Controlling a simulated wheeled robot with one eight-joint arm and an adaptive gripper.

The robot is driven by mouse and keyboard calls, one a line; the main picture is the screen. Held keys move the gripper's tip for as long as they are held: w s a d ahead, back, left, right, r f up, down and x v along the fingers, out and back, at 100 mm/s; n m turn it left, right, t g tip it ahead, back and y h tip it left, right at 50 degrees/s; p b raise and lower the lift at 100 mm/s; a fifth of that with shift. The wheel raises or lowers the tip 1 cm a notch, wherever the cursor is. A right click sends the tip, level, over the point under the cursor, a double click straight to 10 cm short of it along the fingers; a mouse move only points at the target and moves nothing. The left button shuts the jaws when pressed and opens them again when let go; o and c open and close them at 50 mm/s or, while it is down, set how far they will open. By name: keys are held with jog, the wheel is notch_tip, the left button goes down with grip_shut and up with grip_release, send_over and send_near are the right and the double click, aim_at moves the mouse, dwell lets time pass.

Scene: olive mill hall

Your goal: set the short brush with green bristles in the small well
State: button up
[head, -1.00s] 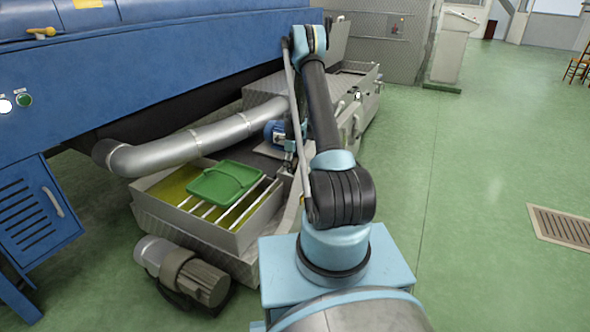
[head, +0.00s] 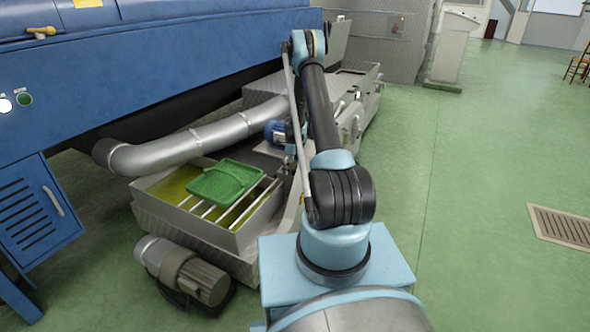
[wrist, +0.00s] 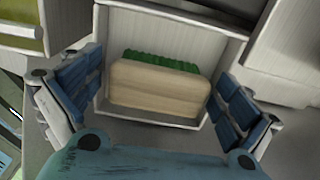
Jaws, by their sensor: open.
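In the wrist view, the short brush (wrist: 158,84) is a pale wooden block with green bristles along its far side. It appears to lie within a light grey, box-shaped well (wrist: 180,22), slightly turned to the well's walls. My gripper (wrist: 156,76) is open, with one blue-padded finger to the left and one to the right of the brush, apart from it. Both fingers are near the well's side walls; whether they touch them I cannot tell. In the head view my arm hides the brush and the gripper.
Another grey compartment (wrist: 290,50) adjoins on the right in the wrist view. In the head view, a basin of yellow-green liquid (head: 165,188) holds a green tray (head: 224,180) on bars. A silver pipe (head: 165,150) and blue machine stand left.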

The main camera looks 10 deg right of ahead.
aim_at(293, 164)
notch_tip(293, 164, up, 12)
jog(key=s+r+n, duration=0.3)
jog(key=s+r, duration=0.2)
jog(key=r, duration=0.3)
jog(key=s+r+n, duration=0.3)
jog(key=s+r, duration=0.3)
jog(key=r, duration=0.3)
jog(key=s+r+n+t, duration=0.1)
jog(key=s+r+n, duration=0.65)
jog(key=s, duration=0.65)
jog(key=s+a+r+n, duration=0.1)
jog(key=s+r+n, duration=0.1)
jog(key=s, duration=0.6)
jog(key=s+r+n, duration=0.2)
jog(key=s+n, duration=0.1)
jog(key=s, duration=0.5)
jog(key=s+f+n, duration=0.3)
jog(key=s, duration=0.4)
jog(key=s+f+n+t, duration=0.1)
jog(key=s+f+n, duration=0.3)
jog(key=s, duration=0.3)
jog(key=shift+s+d+f, duration=0.15)
jog(key=shift+s+d, duration=0.1)
jog(key=shift+d, duration=0.2)
jog(key=shift+w, duration=0.1)
